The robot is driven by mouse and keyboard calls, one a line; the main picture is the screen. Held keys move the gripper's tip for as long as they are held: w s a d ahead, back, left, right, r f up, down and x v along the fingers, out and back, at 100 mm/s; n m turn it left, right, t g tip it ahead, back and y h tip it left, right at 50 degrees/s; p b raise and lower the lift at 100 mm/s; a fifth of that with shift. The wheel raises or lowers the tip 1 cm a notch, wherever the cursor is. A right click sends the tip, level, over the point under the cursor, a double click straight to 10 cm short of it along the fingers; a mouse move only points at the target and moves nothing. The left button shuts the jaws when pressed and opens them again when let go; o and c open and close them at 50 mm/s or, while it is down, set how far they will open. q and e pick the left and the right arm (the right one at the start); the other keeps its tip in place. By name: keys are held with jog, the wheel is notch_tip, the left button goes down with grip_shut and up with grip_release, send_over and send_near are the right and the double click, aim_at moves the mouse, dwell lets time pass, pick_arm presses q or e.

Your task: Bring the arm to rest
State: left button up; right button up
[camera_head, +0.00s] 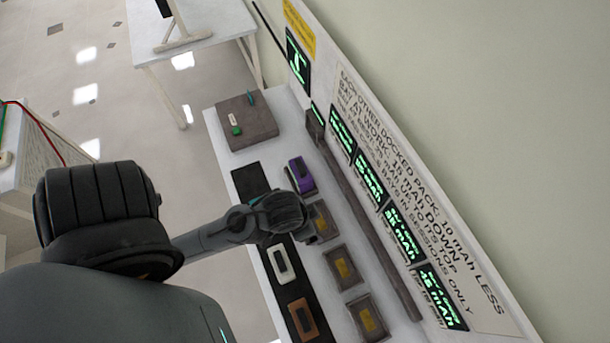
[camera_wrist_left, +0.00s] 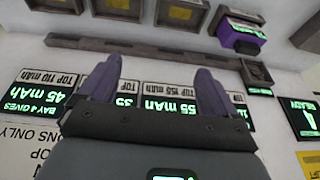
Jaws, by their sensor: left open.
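My left arm (camera_head: 215,236) reaches in from the left in the head view, its dark wrist over the bench between the dark strip and the docking bays. In the head view the fingers are mostly hidden by the wrist. In the left wrist view my left gripper (camera_wrist_left: 155,88) is open, with two purple-grey fingers wide apart and nothing between them. Behind the fingers are the rail and the panel of green displays. I cannot tell the exact gap to the panel. My right gripper is not in view.
A purple pack (camera_head: 300,175) sits in the far bay, close to my wrist. Nearer bays (camera_head: 343,268) look empty. White (camera_head: 281,265) and orange-brown (camera_head: 302,318) packs lie on the dark strip. A box with a green button (camera_head: 247,122) stands at the far end. A rail (camera_head: 365,225) runs before the wall.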

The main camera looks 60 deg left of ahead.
pick_arm(q)
jog(key=shift+s+d+r+m, duration=0.1)
jog(key=shift+s+r+m, duration=0.2)
jog(key=shift+s+r, duration=0.3)
dwell(2.0)
